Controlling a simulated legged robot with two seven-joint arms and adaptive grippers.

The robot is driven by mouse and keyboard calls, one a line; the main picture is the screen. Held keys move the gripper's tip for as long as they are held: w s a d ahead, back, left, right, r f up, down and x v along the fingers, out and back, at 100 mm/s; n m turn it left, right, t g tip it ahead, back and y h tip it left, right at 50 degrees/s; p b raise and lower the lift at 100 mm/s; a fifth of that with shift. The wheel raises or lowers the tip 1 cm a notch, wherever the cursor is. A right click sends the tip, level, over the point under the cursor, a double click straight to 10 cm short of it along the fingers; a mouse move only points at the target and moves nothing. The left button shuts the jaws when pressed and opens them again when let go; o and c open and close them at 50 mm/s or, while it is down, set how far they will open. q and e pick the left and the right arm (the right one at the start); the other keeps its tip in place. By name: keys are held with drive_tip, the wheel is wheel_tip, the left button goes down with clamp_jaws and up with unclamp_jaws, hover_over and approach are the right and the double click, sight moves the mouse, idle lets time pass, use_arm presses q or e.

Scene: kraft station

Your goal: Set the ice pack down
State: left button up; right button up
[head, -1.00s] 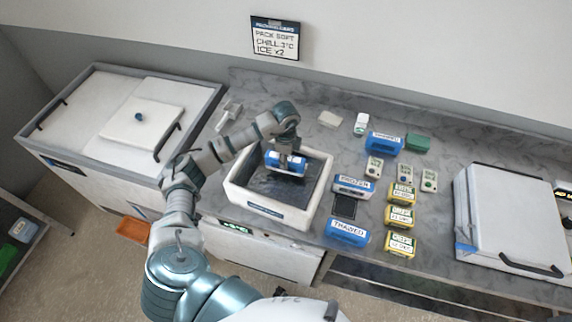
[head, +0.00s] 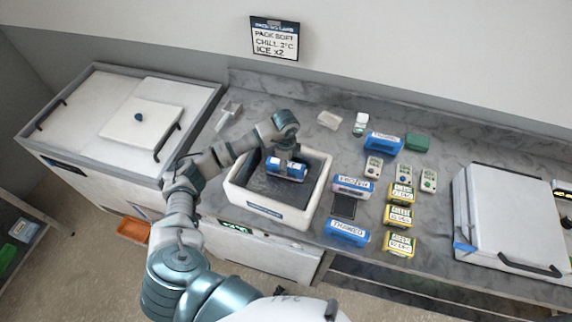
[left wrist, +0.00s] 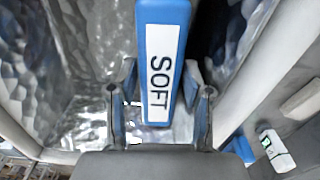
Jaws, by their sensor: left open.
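The blue ice pack (head: 285,170), with a white label, lies inside the white insulated box (head: 250,207) with a dark lining. In the left wrist view the ice pack (left wrist: 161,70) shows its label reading SOFT. My left gripper (head: 287,157) is down in the box at the pack. In the left wrist view the fingers of my left gripper (left wrist: 160,92) stand apart, one on each side of the pack, with gaps visible beside it. The pack's underside is hidden, so its contact with the box floor cannot be seen. My right gripper is not in view.
Packs marked FROZEN (head: 352,186) and THAWED (head: 347,232) lie right of the box, near several yellow-edged packs (head: 401,215). Another blue pack (head: 383,142) lies behind. A white chest (head: 90,110) stands at left.

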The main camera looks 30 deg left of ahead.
use_arm(q)
wheel_tip(320, 180, up, 12)
drive_tip(key=b, duration=0.1)
drive_tip(key=shift+f, duration=0.15)
idle(0.4)
